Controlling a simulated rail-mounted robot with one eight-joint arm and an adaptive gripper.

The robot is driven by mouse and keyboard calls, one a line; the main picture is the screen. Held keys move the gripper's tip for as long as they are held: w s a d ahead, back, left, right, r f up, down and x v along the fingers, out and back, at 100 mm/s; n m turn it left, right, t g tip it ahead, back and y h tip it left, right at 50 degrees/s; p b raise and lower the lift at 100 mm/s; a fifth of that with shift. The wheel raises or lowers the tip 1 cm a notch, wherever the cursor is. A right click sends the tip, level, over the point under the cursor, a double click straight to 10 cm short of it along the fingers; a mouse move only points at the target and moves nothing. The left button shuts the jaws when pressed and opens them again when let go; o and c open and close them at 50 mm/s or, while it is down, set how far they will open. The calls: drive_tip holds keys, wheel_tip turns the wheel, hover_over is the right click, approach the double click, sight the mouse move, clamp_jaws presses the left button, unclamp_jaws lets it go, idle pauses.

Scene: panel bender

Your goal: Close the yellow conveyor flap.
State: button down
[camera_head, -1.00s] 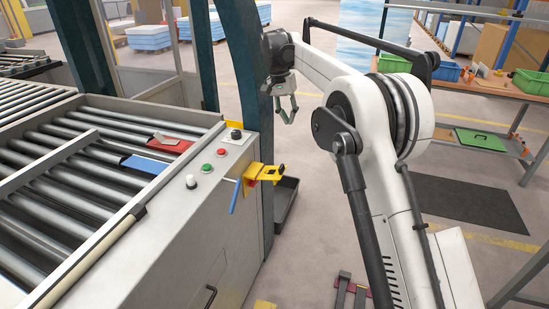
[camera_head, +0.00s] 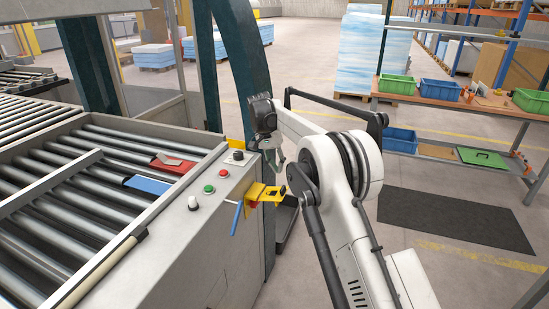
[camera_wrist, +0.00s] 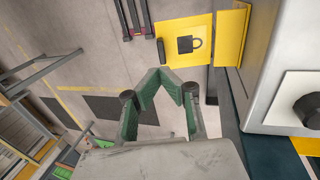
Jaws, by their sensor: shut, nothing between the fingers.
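The yellow flap (camera_head: 270,191) sticks out from the front corner of the conveyor's grey side, below the button panel. In the wrist view the flap's yellow plate with a black padlock sign (camera_wrist: 200,25) lies ahead, folded out from a second yellow piece (camera_wrist: 233,30) on the grey housing. I see no clear contact.
The roller conveyor (camera_head: 80,185) carries a red piece (camera_head: 172,163) and a blue piece (camera_head: 147,185). A black knob (camera_head: 238,156) and buttons sit on the panel. A blue handle (camera_head: 237,218) hangs beside the flap. A dark mat (camera_head: 455,220) and shelving stand right; floor between is open.

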sight(283, 187)
drive_tip(key=x, duration=0.6)
drive_tip(key=shift+d+f, duration=0.1)
drive_tip(key=shift+f, duration=0.2)
drive_tip(key=shift+f, duration=0.15)
